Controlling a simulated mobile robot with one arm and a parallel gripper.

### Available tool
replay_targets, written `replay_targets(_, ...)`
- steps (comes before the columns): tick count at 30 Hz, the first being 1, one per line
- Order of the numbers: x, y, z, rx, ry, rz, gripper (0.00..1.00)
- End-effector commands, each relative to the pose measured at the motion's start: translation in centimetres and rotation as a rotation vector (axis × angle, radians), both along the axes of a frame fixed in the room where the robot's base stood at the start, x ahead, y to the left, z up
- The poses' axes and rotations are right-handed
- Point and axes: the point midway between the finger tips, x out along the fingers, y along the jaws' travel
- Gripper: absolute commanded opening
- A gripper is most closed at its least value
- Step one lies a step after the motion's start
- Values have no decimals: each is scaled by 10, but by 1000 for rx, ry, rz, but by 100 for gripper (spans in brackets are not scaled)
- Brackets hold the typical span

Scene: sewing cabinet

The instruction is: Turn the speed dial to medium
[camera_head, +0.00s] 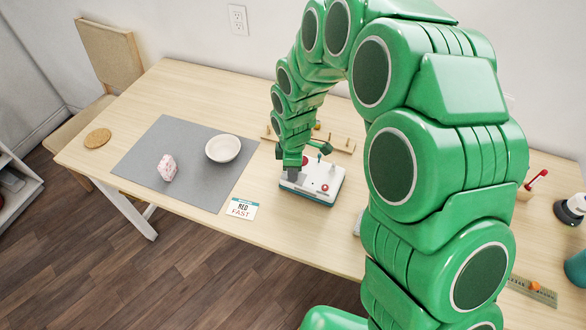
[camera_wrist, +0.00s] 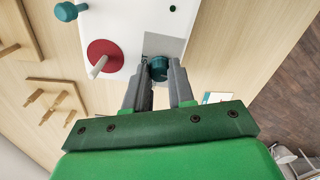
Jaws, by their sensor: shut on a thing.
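A white control box (camera_head: 318,190) with a teal base stands on the wooden table; its white top also shows in the wrist view (camera_wrist: 128,22). A teal dial (camera_wrist: 158,68) sits on a grey panel at one edge of the box. My gripper (camera_wrist: 159,72) has its two grey fingers on either side of this dial and is shut on it. In the head view my gripper (camera_head: 291,178) reaches down to the left part of the box and hides the dial. The dial's pointer and any speed marks cannot be read.
A card reading "RED FAST" (camera_head: 242,208) lies in front. A grey mat (camera_head: 200,187) with a white bowl (camera_head: 223,148) and pink lump (camera_head: 167,168) lies left.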

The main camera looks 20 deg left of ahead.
Motion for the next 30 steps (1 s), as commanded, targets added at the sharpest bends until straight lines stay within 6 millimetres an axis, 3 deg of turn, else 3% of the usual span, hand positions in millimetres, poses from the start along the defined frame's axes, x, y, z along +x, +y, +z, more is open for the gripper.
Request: replay_targets(30,0,-1,0,0,0,-905,0)
